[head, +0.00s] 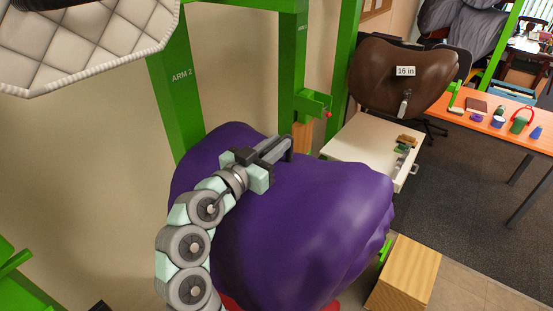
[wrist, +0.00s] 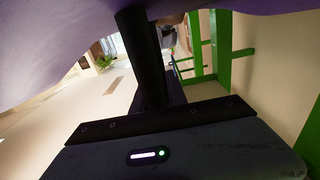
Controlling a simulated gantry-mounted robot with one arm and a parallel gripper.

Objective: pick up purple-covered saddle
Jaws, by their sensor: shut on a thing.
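The purple-covered saddle (head: 310,225) fills the lower middle of the head view, its cover wrinkled along the right edge. My gripper (head: 279,150) reaches over the saddle's upper part from the lower left and is shut on it. The fingertips are partly hidden, so the exact grip point is unclear. In the wrist view the purple cover (wrist: 60,22) spans the top edge, and a dark finger (wrist: 143,60) of my gripper runs up to it. I cannot tell whether the saddle rests on a support or hangs free.
Green posts (head: 176,90) stand close behind the saddle. A wooden block (head: 402,275) is at its lower right. A brown saddle (head: 400,75) with a "16 in" tag stands behind a pale drawer top (head: 365,140). An orange table (head: 500,128) holds small items at the right.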

